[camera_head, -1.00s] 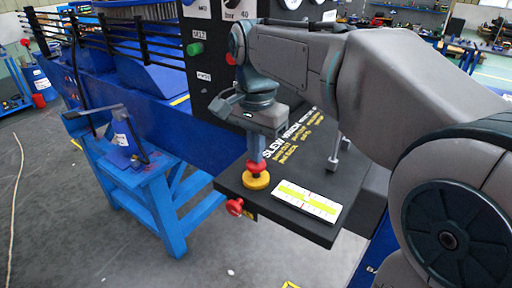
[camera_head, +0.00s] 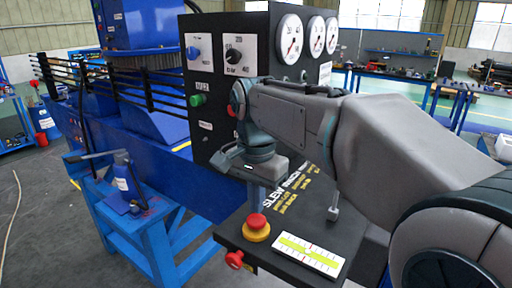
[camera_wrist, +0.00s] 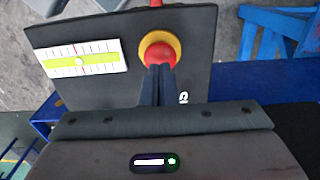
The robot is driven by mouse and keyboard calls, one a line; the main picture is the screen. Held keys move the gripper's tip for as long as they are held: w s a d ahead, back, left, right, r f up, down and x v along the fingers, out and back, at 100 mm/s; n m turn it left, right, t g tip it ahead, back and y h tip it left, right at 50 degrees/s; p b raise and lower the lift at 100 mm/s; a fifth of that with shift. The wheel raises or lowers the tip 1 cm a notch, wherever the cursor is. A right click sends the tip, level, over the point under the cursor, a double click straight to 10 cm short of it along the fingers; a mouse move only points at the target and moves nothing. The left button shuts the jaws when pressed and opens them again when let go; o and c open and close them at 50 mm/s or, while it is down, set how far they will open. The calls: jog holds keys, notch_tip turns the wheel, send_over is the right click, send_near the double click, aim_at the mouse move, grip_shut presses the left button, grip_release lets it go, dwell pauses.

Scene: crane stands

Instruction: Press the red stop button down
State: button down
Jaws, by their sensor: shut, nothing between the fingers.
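The red stop button (camera_head: 256,221) is a round red cap on a yellow base (camera_head: 256,234), on the flat black shelf of the control stand. My gripper (camera_head: 257,208) points down at it with its fingers together and nothing between them. The fingertips are right over the far part of the cap; whether they touch it cannot be told. In the wrist view the red cap (camera_wrist: 159,52) shows just beyond the closed fingers (camera_wrist: 158,72), which overlap its near edge.
A white and green scale plate (camera_head: 308,253) lies right of the button. A red knob (camera_head: 235,260) sticks out of the shelf's front edge. The upright black panel with a green button (camera_head: 197,100) and dials (camera_head: 291,40) stands behind. A blue stand (camera_head: 150,215) is at left.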

aim_at(256, 218)
notch_tip(256, 218, up, 12)
dwell(0.4)
dwell(0.3)
